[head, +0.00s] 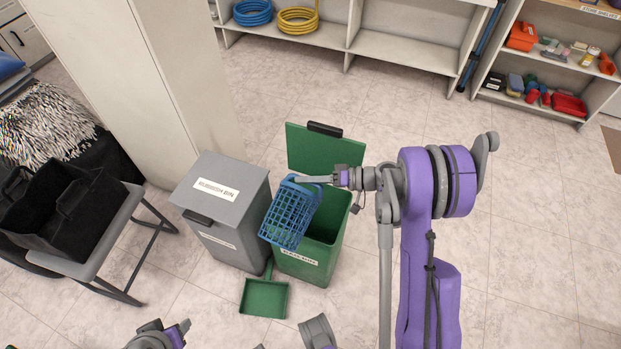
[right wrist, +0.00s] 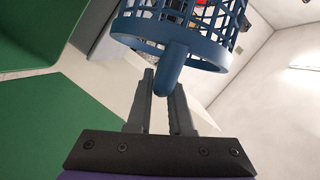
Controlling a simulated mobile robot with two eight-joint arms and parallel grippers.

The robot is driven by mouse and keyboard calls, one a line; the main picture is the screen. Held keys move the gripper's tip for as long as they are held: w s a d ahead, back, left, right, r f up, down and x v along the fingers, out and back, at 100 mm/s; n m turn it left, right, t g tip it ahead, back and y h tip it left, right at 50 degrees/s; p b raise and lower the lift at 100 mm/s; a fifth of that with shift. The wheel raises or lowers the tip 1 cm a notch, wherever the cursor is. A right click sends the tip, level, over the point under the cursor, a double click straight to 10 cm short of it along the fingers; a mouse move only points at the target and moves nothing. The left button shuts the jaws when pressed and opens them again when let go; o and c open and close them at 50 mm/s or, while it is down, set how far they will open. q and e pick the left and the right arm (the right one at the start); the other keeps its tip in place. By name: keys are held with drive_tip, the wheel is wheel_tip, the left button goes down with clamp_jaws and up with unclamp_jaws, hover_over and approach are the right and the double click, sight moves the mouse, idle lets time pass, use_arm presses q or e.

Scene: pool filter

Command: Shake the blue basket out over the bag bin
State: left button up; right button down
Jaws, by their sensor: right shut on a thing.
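The blue basket (head: 290,215), an open lattice, hangs tilted at the front left of the open green bin (head: 322,225), partly across its mouth. My right gripper (head: 304,179) is shut on the basket's handle, near its upper end. In the right wrist view the blue handle (right wrist: 172,68) lies between the fingers (right wrist: 163,85). The green bin has a raised lid (head: 310,145) and a front label too small to read surely. My left gripper (head: 172,333) is low at the bottom edge, its jaws unclear.
A grey bin (head: 220,200) with a closed lid stands directly left of the green bin. A green dustpan (head: 264,298) lies on the floor in front. A black tote (head: 60,205) rests on a grey stand at left. Floor on the right is clear.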

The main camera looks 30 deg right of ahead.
drive_tip(key=s+a+r+n+t+h+p, duration=0.1)
drive_tip(key=r+n+h+p, duration=0.1)
drive_tip(key=r+n, duration=0.1)
drive_tip(key=s+a+r+n+h+p, duration=0.1)
drive_tip(key=a+r+n+p, duration=0.1)
drive_tip(key=r+n+p, duration=0.1)
drive_tip(key=s+a+r+n+t+h+p, duration=0.1)
drive_tip(key=a+r+n+h+p, duration=0.1)
drive_tip(key=r+n, duration=0.1)
drive_tip(key=shift+s+t+h+p, duration=0.3)
drive_tip(key=shift+p, duration=0.1)
drive_tip(key=shift+f+n, duration=0.1)
drive_tip(key=shift+n, duration=0.3)
